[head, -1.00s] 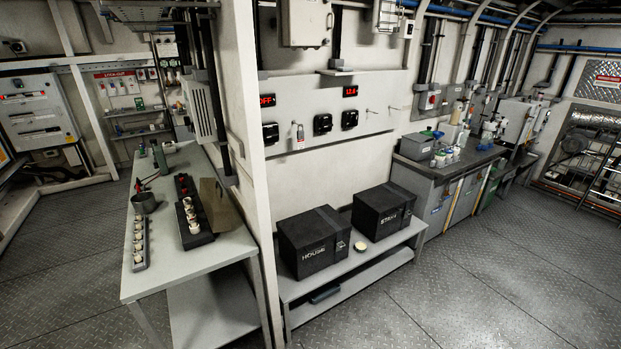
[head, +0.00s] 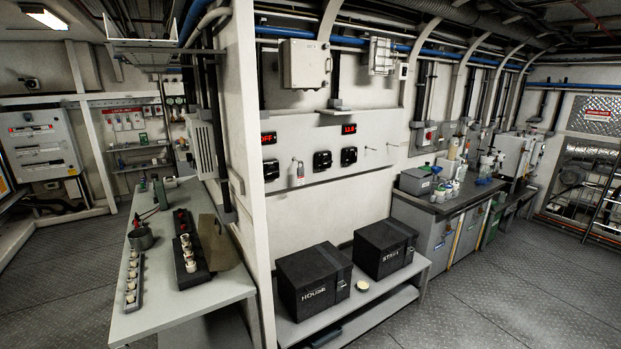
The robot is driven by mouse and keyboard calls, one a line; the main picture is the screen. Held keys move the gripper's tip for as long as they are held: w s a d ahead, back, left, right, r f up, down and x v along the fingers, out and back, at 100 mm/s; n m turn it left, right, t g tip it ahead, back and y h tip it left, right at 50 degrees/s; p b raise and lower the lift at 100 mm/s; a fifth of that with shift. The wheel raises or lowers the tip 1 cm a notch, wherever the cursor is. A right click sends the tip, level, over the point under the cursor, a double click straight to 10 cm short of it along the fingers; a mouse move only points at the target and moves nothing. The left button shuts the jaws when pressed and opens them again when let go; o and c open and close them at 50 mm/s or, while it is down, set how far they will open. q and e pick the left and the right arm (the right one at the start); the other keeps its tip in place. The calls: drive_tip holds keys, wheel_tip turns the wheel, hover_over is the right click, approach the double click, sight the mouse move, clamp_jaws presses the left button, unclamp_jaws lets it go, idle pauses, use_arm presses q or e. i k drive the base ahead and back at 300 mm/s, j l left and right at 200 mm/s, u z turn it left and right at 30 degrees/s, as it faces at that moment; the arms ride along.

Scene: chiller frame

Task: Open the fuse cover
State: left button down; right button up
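A black fuse block (head: 201,270) lies on the grey side table (head: 205,290) at the left of the head view. It carries white cylindrical fuses near its front end and dark red parts farther back. A brown, plate-like fuse cover (head: 217,240) stands tilted along the block's right side. The fuses show uncovered from here; I cannot tell how the cover is hinged. Neither of my grippers is in view.
A wall post (head: 252,170) rises just right of the table. Two black boxes, HOUSE (head: 314,284) and another (head: 384,248), sit on a low bench. Floor is clear at right.

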sight(212, 239)
drive_tip(key=i+u, duration=0.1)
drive_tip(key=i, duration=1.4)
